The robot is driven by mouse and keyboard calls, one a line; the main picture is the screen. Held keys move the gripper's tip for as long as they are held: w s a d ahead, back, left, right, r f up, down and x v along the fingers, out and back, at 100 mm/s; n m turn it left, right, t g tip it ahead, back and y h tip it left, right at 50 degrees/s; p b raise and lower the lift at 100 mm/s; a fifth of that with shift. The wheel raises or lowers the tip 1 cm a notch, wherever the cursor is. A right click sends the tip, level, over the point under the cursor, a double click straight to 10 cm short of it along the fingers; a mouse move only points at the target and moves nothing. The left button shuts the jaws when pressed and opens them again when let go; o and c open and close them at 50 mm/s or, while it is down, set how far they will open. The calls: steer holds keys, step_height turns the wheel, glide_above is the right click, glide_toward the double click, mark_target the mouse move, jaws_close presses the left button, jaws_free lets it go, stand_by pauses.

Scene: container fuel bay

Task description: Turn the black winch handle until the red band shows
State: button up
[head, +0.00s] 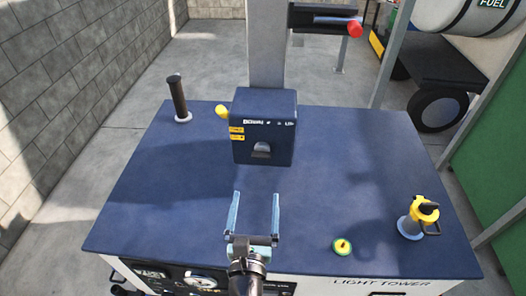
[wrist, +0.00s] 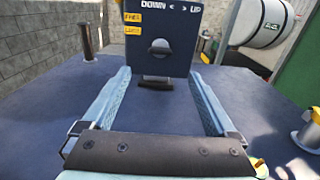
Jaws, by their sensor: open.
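A dark blue box (head: 264,128) marked DOWN and UP stands on the blue cabinet top in front of the mast; it also shows in the wrist view (wrist: 180,22). A grey rounded part (wrist: 158,48) is on its front face, with a small dark piece (wrist: 155,83) below it. An upright black grip (head: 179,97) on a pale round base stands at the back left. I cannot tell for certain which part is the winch handle. I see no red band on the box. My gripper (head: 255,196) is open and empty, in front of the box and apart from it.
A yellow knob (head: 222,111) sticks out from the box's left side.

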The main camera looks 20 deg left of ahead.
mark_target(261, 158)
steer(key=b+x, duration=0.3)
steer(key=x, duration=0.9)
steer(key=shift+w, duration=0.25)
steer(key=c, duration=1.4)
